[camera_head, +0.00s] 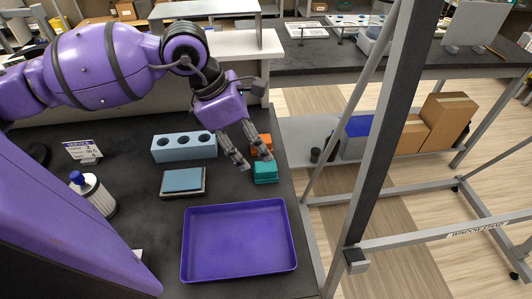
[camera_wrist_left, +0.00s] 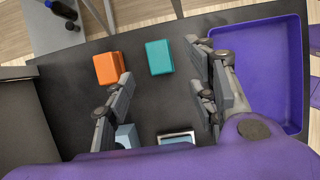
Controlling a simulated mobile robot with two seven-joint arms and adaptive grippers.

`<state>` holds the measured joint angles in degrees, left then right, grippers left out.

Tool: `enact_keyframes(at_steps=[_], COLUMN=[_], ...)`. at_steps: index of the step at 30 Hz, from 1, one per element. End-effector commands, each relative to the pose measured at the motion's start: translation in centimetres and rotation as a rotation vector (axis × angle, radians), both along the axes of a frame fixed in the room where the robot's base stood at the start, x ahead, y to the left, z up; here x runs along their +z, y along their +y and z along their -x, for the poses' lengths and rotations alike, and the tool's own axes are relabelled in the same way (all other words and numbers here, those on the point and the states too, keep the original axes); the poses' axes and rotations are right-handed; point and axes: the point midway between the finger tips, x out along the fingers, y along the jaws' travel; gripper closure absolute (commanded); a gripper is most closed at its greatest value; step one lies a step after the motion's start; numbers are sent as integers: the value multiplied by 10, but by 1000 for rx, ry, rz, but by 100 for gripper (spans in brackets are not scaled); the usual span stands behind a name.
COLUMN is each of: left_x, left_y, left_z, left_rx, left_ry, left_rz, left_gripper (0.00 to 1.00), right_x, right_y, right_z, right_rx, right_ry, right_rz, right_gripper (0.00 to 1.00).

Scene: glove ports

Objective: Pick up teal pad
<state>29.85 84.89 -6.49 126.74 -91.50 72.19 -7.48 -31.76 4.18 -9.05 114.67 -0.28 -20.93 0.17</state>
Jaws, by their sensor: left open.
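The teal pad (camera_head: 265,173) is a small block on the dark bench near its right edge. In the left wrist view the teal pad (camera_wrist_left: 159,57) lies ahead of the fingertips, in the gap between them. My left gripper (camera_head: 256,161) is open and empty, just above and to the left of the teal pad. Its two fingers show apart in the left wrist view (camera_wrist_left: 160,80). An orange block (camera_head: 261,143) sits directly behind the teal pad, and one finger partly covers it. My right gripper is not in view.
A purple tray (camera_head: 240,275) lies in front of the teal pad. A blue-grey block with holes (camera_head: 185,147) and a blue pad on a dark base (camera_head: 183,181) stand to the left. A grey frame post (camera_head: 385,130) rises beyond the bench's right edge.

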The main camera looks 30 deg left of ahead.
Motion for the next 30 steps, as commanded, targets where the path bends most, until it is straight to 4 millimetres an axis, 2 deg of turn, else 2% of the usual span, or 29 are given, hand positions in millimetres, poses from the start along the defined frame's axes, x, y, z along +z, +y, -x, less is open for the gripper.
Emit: enact_keyframes(at_steps=[9, 19, 27, 28, 30], left_x=[-27, -68, -73, -73, -73], left_y=[-9, -20, -20, -20, -20], left_z=[-7, -18, -19, -19, -19], left_rx=[0, 0, -1, -1, 0], left_ry=[2, 1, 0, 0, 1], left_rz=[4, 3, 0, 0, 1], left_gripper=[48, 48, 48, 50, 59], right_x=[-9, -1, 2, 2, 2], right_y=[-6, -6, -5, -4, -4], right_z=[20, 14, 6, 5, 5], right_rx=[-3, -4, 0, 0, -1], right_ry=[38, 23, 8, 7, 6], right_rz=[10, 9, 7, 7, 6], right_gripper=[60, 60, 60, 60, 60])
